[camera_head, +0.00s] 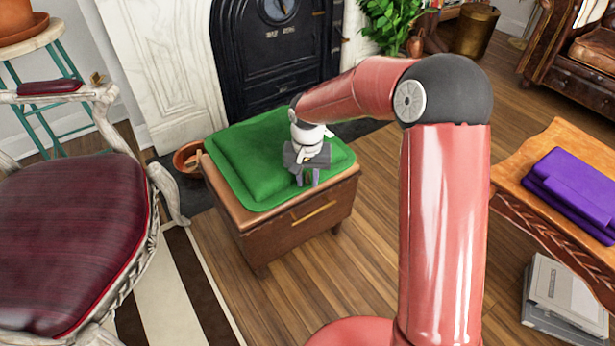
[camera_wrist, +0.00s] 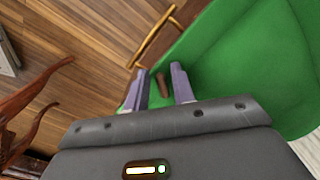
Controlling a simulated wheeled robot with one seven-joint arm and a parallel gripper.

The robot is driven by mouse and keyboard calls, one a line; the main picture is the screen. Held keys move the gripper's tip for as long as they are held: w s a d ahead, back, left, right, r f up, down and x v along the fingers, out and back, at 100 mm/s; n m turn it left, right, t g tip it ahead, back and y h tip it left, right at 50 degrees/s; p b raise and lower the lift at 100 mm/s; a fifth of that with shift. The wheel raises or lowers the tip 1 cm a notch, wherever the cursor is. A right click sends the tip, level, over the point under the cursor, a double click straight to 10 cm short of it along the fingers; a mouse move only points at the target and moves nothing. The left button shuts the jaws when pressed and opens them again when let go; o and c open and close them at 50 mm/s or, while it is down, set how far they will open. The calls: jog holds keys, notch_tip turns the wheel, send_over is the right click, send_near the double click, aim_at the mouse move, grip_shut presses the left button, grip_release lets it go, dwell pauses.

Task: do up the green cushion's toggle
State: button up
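The green cushion (camera_head: 255,158) lies on top of a brown wooden chest; its green edge (camera_wrist: 240,70) also fills the right of the wrist view. A small brown toggle (camera_wrist: 162,86) shows at the cushion's near edge, between my gripper's fingers. My gripper (camera_head: 307,180) is over the cushion's front right part and points down. In the wrist view my gripper (camera_wrist: 159,72) has its two fingers apart, one on each side of the toggle, with gaps visible. A loop for the toggle cannot be made out. In the head view my gripper hides the toggle.
The chest (camera_head: 300,215) has a brass handle (camera_wrist: 155,38) on its front. A red-seated chair (camera_head: 70,230) stands at left, a wooden table with folded purple cloth (camera_head: 575,185) at right. The black fireplace (camera_head: 275,60) is behind. Floor in front of the chest is clear.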

grip_shut()
jog(key=shift+n, duration=0.3)
jog(key=n, duration=0.1)
jog(key=n+p, duration=0.1)
jog(key=n, duration=0.1)
jog(key=shift+d+r, duration=0.1)
jog(key=shift+d, duration=0.2)
jog(key=shift+w+d+n+p, duration=0.1)
jog(key=shift+n+p, duration=0.25)
jog(key=shift+n, duration=0.65)
jog(key=shift+w+d+n+p, duration=0.1)
jog(key=shift+n+p, duration=0.2)
jog(key=shift+n, duration=0.7)
jog(key=shift+o, duration=1.2)
grip_release()
